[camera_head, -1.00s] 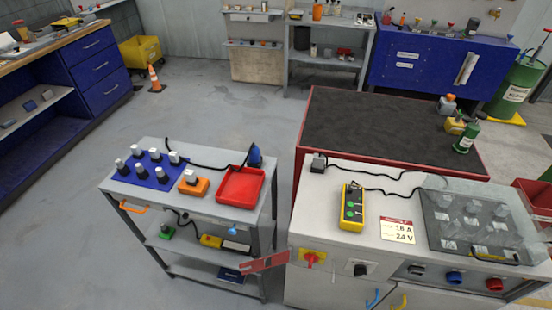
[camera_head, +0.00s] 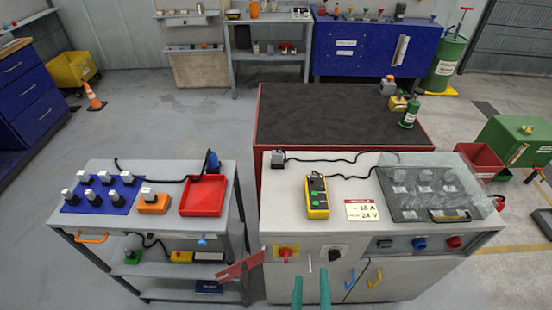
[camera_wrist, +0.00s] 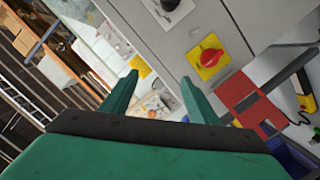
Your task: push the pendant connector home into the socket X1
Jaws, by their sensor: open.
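The yellow pendant (camera_head: 317,197) with green buttons lies on top of the grey cabinet (camera_head: 340,228). A black cable runs near it to a small dark grey block (camera_head: 278,158) at the cabinet top's back left; this may be the connector, but I cannot be sure. Grey (camera_head: 386,243), blue (camera_head: 419,244) and red (camera_head: 454,242) round fittings sit on the front panel; I cannot read which is X1. My gripper (camera_head: 312,278) is open and empty before the cabinet front, below the panel. In the wrist view my gripper (camera_wrist: 158,82) shows both green fingers apart.
A red rotary switch (camera_head: 286,253) on yellow and a red flat piece (camera_head: 240,267) are near the cabinet's left front. A trolley (camera_head: 75,210) with a red tray (camera_head: 203,209) stands left. A clear cover (camera_head: 435,172) lies over the top's right part.

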